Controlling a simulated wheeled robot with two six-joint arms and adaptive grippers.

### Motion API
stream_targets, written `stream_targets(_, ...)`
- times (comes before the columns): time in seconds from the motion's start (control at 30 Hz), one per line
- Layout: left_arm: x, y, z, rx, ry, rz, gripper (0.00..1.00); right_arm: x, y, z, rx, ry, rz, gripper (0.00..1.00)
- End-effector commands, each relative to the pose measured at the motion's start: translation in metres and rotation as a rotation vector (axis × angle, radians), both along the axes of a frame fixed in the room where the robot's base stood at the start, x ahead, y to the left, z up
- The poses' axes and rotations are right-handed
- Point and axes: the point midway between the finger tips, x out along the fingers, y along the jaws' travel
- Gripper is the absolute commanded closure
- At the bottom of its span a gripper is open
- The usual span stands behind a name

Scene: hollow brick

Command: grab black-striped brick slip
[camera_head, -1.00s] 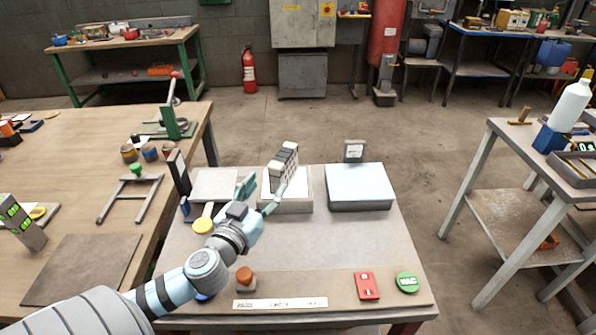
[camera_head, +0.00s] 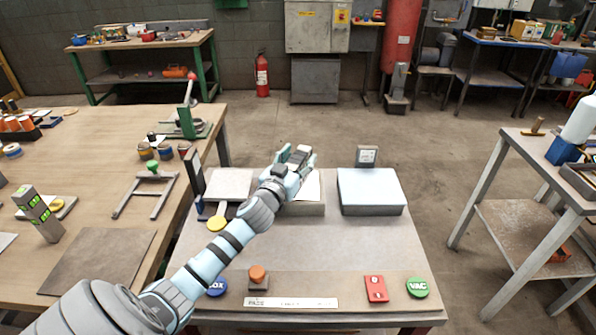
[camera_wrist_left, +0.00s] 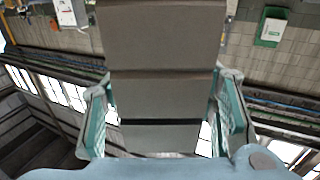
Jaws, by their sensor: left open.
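The brick slip (camera_head: 300,154) is a grey-brown block with dark stripes across it. What holds the brick slip up is hidden behind the gripper. My right gripper is not in view.
A white-topped block (camera_head: 312,208) lies under the gripper, and a pale blue-topped block (camera_head: 371,190) stands to its right. A red box (camera_head: 376,289) and green VAC button (camera_head: 417,287) sit at the table's front right. The middle front of the table (camera_head: 300,245) is clear.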

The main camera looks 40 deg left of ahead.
Motion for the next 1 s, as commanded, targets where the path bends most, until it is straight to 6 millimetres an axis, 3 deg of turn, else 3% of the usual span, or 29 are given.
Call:
stream_targets(0.07,0.000,0.000,0.000,0.000,0.000,0.000,0.49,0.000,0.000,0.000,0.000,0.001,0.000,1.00)
stream_targets(0.4,-0.001,0.000,0.000,0.000,0.000,0.001,1.00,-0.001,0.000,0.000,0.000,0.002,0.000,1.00)
stream_targets(0.77,0.000,0.000,0.008,0.000,-0.002,0.000,1.00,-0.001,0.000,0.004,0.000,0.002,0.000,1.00)
stream_targets(0.87,0.000,0.000,0.023,0.001,-0.003,0.000,1.00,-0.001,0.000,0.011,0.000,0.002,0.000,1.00)
stream_targets(1.0,0.000,0.000,0.066,0.002,-0.007,-0.001,1.00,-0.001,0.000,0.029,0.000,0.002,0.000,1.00)
